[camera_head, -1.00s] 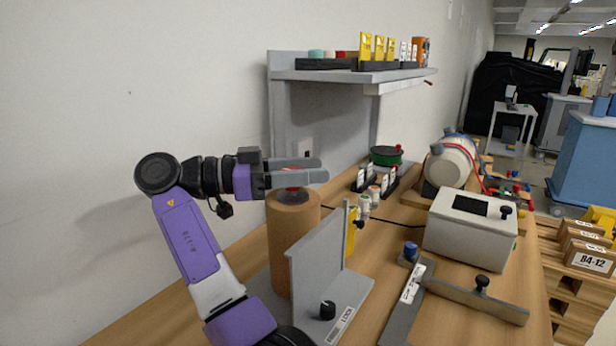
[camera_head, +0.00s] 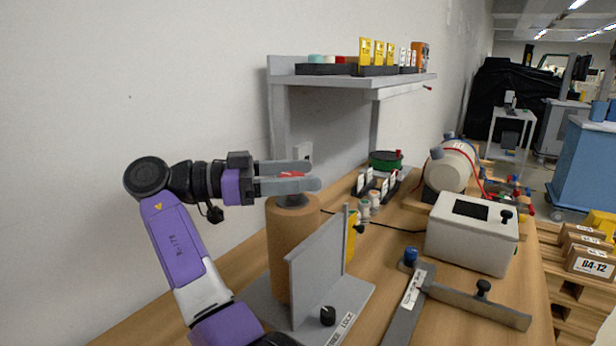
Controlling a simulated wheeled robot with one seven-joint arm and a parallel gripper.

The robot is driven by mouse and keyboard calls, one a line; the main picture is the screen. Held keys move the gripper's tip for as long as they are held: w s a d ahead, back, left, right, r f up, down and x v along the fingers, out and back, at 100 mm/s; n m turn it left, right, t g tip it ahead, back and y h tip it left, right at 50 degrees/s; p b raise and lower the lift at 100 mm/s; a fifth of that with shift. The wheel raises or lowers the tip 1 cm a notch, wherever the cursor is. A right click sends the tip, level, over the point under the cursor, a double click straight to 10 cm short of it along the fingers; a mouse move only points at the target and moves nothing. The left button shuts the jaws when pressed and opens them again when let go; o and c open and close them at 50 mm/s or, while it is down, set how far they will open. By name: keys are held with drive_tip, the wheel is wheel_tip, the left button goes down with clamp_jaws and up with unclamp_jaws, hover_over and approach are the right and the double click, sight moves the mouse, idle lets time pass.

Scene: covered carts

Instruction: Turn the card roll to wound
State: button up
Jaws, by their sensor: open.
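The card roll (camera_head: 292,249) is a tall brown cylinder standing upright on a grey base on the workbench, behind a grey upright plate (camera_head: 318,262). A dark cap with a red part (camera_head: 291,174) sits on top of it. My gripper (camera_head: 317,175) comes in level from the left at the height of the cap. Its two grey fingers are apart, one on the far side and one on the near side of the red part. I cannot tell whether either finger touches it. The near finger hides part of the cap.
A black knob (camera_head: 327,315) and a label reading LOCK are at the plate's foot. A grey shelf (camera_head: 345,80) with boxes hangs behind. A white box (camera_head: 471,235), a grey T-shaped bar (camera_head: 470,302) and small spools (camera_head: 368,203) stand to the right.

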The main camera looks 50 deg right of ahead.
drive_tip(key=shift+b+v, duration=0.75)
drive_tip(key=shift+v, duration=2.25)
